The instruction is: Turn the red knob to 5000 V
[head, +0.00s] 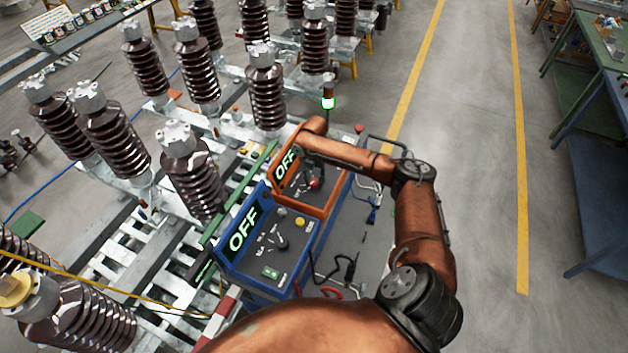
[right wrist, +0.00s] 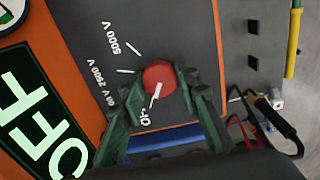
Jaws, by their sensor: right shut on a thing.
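The red knob (right wrist: 158,73) sits on the dark panel of the orange-framed unit, beside a lit display reading OFF (right wrist: 42,118). Its white pointer line aims down toward a partly covered mark starting with "O". The 5000 V mark (right wrist: 123,38) is at the upper left of the knob, with a 2500 V mark below it. My right gripper (right wrist: 163,88) is shut on the red knob, one green finger at each side. In the head view, the knob (head: 314,184) shows just below my right gripper (head: 309,175). My left gripper is not in view.
A blue-framed unit (head: 267,250) with its own OFF display stands in front of the orange unit (head: 329,205). Brown ribbed insulators (head: 192,172) stand to the left. Cables (head: 345,270) lie beside the units. The floor on the right is clear up to the green table (head: 607,50).

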